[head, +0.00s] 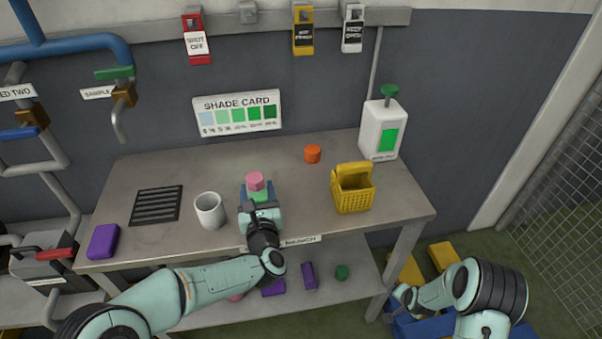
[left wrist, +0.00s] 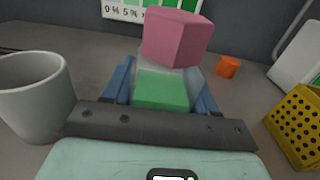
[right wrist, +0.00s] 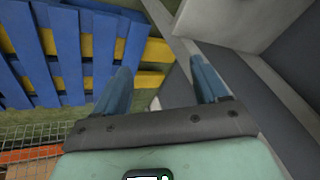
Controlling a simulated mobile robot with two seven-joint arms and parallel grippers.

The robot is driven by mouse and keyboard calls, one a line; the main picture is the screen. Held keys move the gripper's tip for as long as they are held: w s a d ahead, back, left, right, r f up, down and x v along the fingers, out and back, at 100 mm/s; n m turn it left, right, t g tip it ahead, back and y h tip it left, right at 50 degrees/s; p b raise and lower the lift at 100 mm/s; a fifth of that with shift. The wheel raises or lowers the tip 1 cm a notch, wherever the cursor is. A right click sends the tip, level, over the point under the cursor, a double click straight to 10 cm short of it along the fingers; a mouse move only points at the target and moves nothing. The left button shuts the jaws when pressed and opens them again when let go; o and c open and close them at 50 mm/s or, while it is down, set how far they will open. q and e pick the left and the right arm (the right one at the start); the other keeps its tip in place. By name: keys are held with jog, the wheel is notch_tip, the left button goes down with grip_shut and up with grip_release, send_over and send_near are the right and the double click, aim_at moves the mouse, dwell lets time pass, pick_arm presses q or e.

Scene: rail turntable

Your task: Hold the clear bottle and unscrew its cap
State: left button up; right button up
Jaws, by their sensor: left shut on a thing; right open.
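The clear bottle (left wrist: 180,68) stands on the bench with green contents (left wrist: 162,90) low inside it. Its pink faceted cap (head: 255,181) sits on top, and the cap also shows large in the left wrist view (left wrist: 172,36). My left gripper (head: 258,200) is shut on the bottle, one blue finger on each side of its body, below the cap. In the head view the gripper hides much of the bottle. My right gripper (right wrist: 162,82) is open and empty, away from the bench at the lower right, near the bench's right end.
A white mug (head: 209,211) stands left of the bottle, with a black grille (head: 157,205) and purple block (head: 103,241) beyond. Right are an orange cylinder (head: 313,153), yellow basket (head: 352,197) and white dispenser (head: 380,130). A blue pallet (right wrist: 85,50) lies below my right gripper.

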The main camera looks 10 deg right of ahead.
jog(key=w+d+r+m+t+h, duration=0.1)
jog(key=w+d+r+m+h, duration=0.2)
jog(key=d+r, duration=0.55)
jog(key=w+d+r+m+t+h, duration=0.1)
jog(key=w+d+r+m, duration=0.1)
jog(key=w+d+r, duration=0.5)
jog(key=w+a+r+m+t+y, duration=0.2)
jog(key=a+r+m, duration=0.2)
jog(key=r, duration=0.8)
jog(key=w+a+r+m+t+y, duration=0.25)
jog(key=a+r, duration=0.25)
jog(key=r, duration=0.7)
jog(key=w+a+r+y, duration=0.1)
jog(key=a+r+y, duration=0.2)
jog(key=a, duration=0.4)
jog(key=w+a+r+y, duration=0.1)
jog(key=a+r+y, duration=0.2)
jog(key=a, duration=0.3)
jog(key=g+y, duration=0.4)
jog(key=y, duration=0.3)
send_near(257, 178)
jog(key=shift+m, duration=0.25)
jog(key=x, duration=0.9)
jog(key=shift+w+a+f, duration=0.15)
jog(key=shift+w, duration=0.05)
jog(key=shift+w+a+f, duration=0.15)
jog(key=shift+w+a, duration=0.1)
jog(key=shift+a, duration=0.15)
